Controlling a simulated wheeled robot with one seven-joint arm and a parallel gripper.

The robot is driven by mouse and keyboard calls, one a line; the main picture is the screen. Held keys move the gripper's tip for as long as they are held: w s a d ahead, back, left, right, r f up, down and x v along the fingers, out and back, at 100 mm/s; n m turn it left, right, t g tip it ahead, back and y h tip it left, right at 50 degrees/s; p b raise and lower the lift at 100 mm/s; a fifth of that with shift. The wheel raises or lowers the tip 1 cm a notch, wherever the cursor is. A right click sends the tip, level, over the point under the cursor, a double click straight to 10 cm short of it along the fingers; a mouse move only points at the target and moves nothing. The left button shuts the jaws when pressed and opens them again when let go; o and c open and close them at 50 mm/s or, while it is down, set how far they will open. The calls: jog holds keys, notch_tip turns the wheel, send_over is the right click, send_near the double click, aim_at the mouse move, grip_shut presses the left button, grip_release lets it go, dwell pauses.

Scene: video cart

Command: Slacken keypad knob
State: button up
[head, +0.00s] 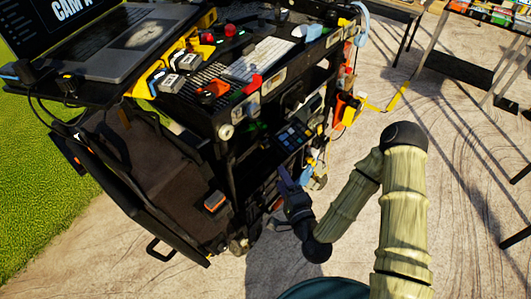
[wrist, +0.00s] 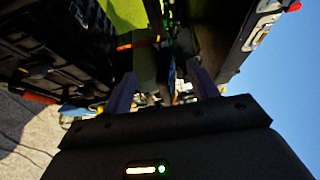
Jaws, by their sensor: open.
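A dark keypad with rows of blue and pale keys (head: 292,136) sits on a lower level of the black video cart. I cannot make out its knob for certain in either view. My gripper (head: 284,178) is low beside the cart, below the keypad in the head view and apart from it. In the wrist view my gripper (wrist: 163,88) shows two pale purple fingers spread apart with nothing clearly held between them. A dark green rounded shape (wrist: 145,66) shows beyond the left finger, in shadow; I cannot tell what it is.
The cart's upper deck holds a laptop (head: 125,45), a white keyboard (head: 262,58) and a red knob-like control (head: 213,91). An orange-and-grey box (head: 214,201) lies on the lower shelf. Cart posts and hanging cables crowd the gripper's left. Paved ground to the right is mostly clear.

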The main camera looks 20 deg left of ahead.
aim_at(265, 147)
jog(key=b+x, duration=0.6)
jog(key=x, duration=0.8)
jog(key=shift+c, duration=0.5)
jog(key=c, duration=0.9)
jog(key=shift+r+g+p, duration=0.3)
jog(key=shift+r+p, duration=0.05)
jog(key=shift+p, duration=0.5)
jog(key=shift+f+n+h+p, duration=0.1)
jog(key=shift+n+h+p, duration=0.2)
jog(key=shift+h+p, duration=0.15)
jog(key=shift+f, duration=0.1)
jog(key=o, duration=1)
